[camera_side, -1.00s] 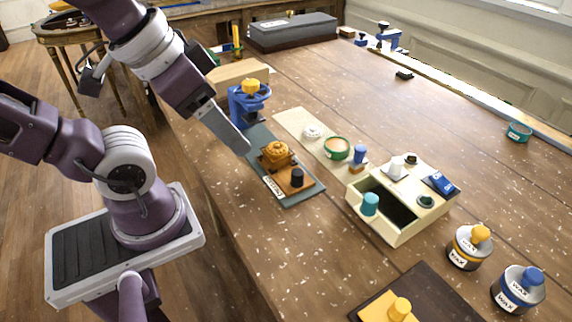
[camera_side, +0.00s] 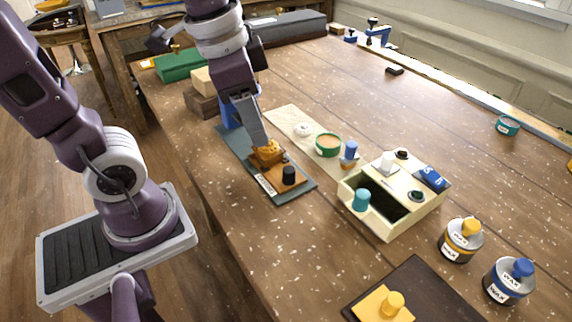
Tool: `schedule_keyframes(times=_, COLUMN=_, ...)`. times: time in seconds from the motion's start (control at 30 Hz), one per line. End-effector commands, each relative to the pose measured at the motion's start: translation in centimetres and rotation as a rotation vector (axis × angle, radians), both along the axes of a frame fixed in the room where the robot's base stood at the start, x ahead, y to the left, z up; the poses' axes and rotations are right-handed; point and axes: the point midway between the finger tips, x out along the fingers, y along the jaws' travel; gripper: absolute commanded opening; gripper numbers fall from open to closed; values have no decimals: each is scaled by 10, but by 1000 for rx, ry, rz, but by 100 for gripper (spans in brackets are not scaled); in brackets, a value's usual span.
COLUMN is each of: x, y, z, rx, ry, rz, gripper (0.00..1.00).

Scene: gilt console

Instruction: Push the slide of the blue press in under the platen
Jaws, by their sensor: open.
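The blue press (camera_side: 230,114) stands on a dark green base plate (camera_side: 297,193), largely hidden behind my gripper. Its slide, an orange-brown plate (camera_side: 279,186) with a black knob (camera_side: 289,175), sits out toward the front of the base. An orange ribbed piece (camera_side: 265,152) rests on the slide's far part. My gripper (camera_side: 260,143) is open, with its fingers pointing down at the orange piece, between it and the press. I cannot tell whether the fingers touch the piece. The platen is hidden behind my arm.
A cream box (camera_side: 393,222) with an open compartment stands to the right. A pale board (camera_side: 284,117) with a green-rimmed tin (camera_side: 328,145) lies beside the press. Wax tins (camera_side: 461,240) stand at the front right. Brown and tan blocks (camera_side: 202,103) sit behind the press.

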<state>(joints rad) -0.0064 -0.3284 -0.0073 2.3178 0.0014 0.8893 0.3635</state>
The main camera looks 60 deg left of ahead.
Motion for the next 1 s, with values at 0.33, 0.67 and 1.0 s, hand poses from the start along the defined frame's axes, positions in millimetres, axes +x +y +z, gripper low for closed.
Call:
schedule_keyframes(times=0.33, x=70, y=0, z=-70, rx=52, ry=260, rz=-416, gripper=45)
schedule_keyframes(times=0.67, x=69, y=0, z=-127, rx=51, ry=265, rz=-420, gripper=45)
schedule_keyframes(times=1.0, x=70, y=0, z=-138, rx=52, ry=259, rz=-419, gripper=45)
